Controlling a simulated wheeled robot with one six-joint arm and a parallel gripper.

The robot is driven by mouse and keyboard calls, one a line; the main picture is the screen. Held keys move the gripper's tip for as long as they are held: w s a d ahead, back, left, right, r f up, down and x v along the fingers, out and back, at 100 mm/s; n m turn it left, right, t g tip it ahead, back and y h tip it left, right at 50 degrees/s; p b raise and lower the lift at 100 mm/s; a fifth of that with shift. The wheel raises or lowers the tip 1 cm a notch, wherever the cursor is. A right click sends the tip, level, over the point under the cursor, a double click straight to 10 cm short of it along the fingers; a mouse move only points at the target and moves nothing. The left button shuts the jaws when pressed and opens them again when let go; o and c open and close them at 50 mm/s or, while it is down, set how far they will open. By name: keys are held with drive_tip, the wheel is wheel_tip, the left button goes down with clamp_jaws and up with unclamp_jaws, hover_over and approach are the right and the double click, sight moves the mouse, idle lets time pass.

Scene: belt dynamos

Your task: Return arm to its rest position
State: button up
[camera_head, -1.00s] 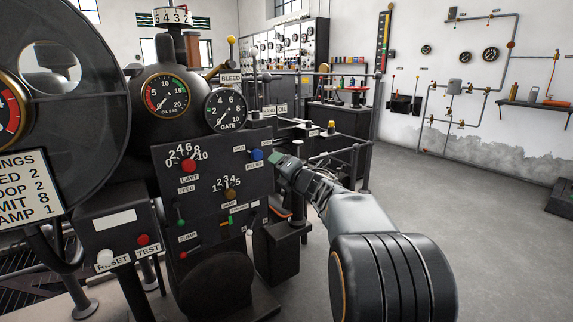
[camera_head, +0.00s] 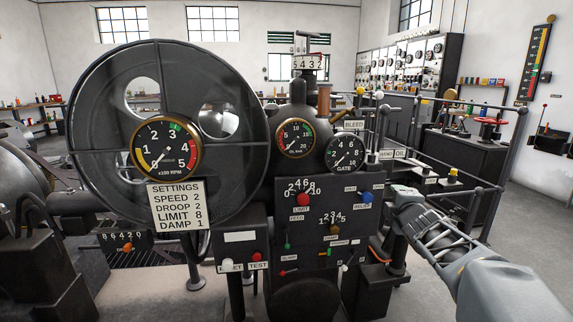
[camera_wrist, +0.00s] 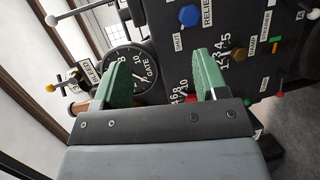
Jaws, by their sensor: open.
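My arm (camera_head: 490,285) reaches in from the lower right of the head view. My gripper (camera_head: 402,205) is just right of the black control panel (camera_head: 325,228); its fingertips are hard to make out there. In the wrist view my gripper (camera_wrist: 168,68) shows two green fingers spread apart with nothing between them. Beyond them, the sideways-looking panel shows a blue relief knob (camera_wrist: 189,15) and the gate gauge (camera_wrist: 132,72), partly covered by a finger. I cannot tell the exact gap between the fingers and the panel.
A large dark wheel (camera_head: 90,170) with a speed gauge (camera_head: 165,147) and settings card (camera_head: 177,205) stands left of the panel. Railings (camera_head: 465,183) and a dark cabinet (camera_head: 455,170) stand behind my arm. Open floor (camera_head: 535,225) lies at the right.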

drive_tip(key=s+a+r+m+g+p, duration=0.3)
drive_tip(key=s+a+m+g+p, duration=0.1)
drive_tip(key=s+p, duration=0.3)
drive_tip(key=s+a+r+m+g+y+p, duration=0.1)
drive_tip(key=s+a+r+m+g+p, duration=0.2)
drive_tip(key=s+p, duration=0.5)
drive_tip(key=s+a+r+m+g+y+p, duration=0.1)
drive_tip(key=s+a+r+m+g+p, duration=0.2)
drive_tip(key=s+a+m+g+p, duration=0.2)
drive_tip(key=s+a+m+p, duration=0.1)
drive_tip(key=s+m+p, duration=0.2)
drive_tip(key=m+p, duration=0.1)
drive_tip(key=shift+s+a+r, duration=0.15)
drive_tip(key=shift+r, duration=0.1)
